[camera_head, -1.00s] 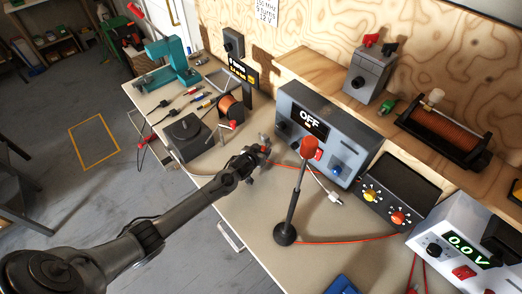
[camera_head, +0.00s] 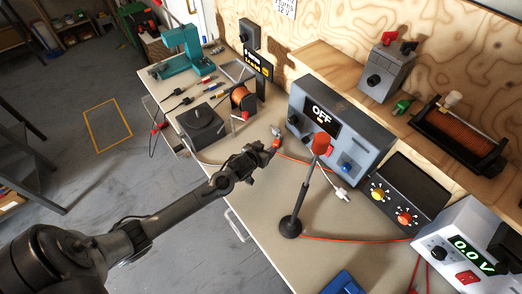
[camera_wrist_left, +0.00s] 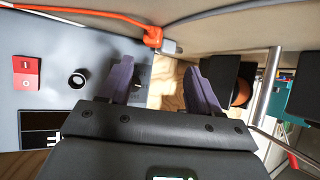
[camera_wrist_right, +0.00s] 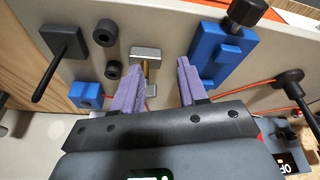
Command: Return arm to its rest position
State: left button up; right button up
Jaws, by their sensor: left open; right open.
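My left arm comes in from the lower left in the head view. Its gripper (camera_head: 270,152) is over the bench (camera_head: 262,222), close to a red plug (camera_head: 277,143). In the left wrist view the left gripper (camera_wrist_left: 160,88) is open with nothing between its fingers. The orange-red plug with a grey tip shows beyond the fingertips in that view (camera_wrist_left: 152,37), apart from them. My right gripper is out of the head view. In the right wrist view the right gripper (camera_wrist_right: 160,80) is open, and a metal piece with a yellow strip (camera_wrist_right: 147,60) shows beyond its fingers, not gripped.
A black stand with a red top (camera_head: 290,227) rises right of the left gripper. Behind are a grey OFF unit (camera_head: 372,140) and a knob box (camera_head: 402,190). A black box (camera_head: 203,127) and copper spool (camera_head: 243,98) stand beyond the gripper. Blue blocks (camera_wrist_right: 222,52) lie near the right gripper.

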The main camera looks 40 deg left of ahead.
pick_arm(q)
jog(key=v, duration=0.3)
jog(key=shift+s, duration=0.15)
jog(key=s+d+g, duration=0.1)
jog(key=s+d, duration=0.2)
jog(key=s, duration=0.1)
jog(key=s+d+f+m+g+h, duration=0.1)
jog(key=s+d, duration=0.2)
jog(key=s+d+m+g, duration=0.1)
jog(key=s+d, duration=0.2)
jog(key=s, duration=0.1)
jog(key=shift+s+d+f+h, duration=0.2)
jog(key=shift+s+d+h, duration=0.1)
jog(key=shift+d+h, duration=0.1)
jog(key=s+d+r+m+g+h+p, duration=0.1)
jog(key=s+d+r+m+g, duration=0.15)
jog(key=s, duration=0.55)
jog(key=s+d+r+m+g+p, duration=0.15)
jog(key=s+d+r, duration=0.25)
jog(key=s, duration=0.4)
notch_tip(320, 180, up, 15)
jog(key=n+p, duration=0.1)
jog(key=p, duration=1.4)
jog(key=shift+r+g, duration=0.15)
jog(key=shift+g, duration=0.15)
jog(key=shift+w+a, duration=0.1)
jog(key=shift+a, duration=0.05)
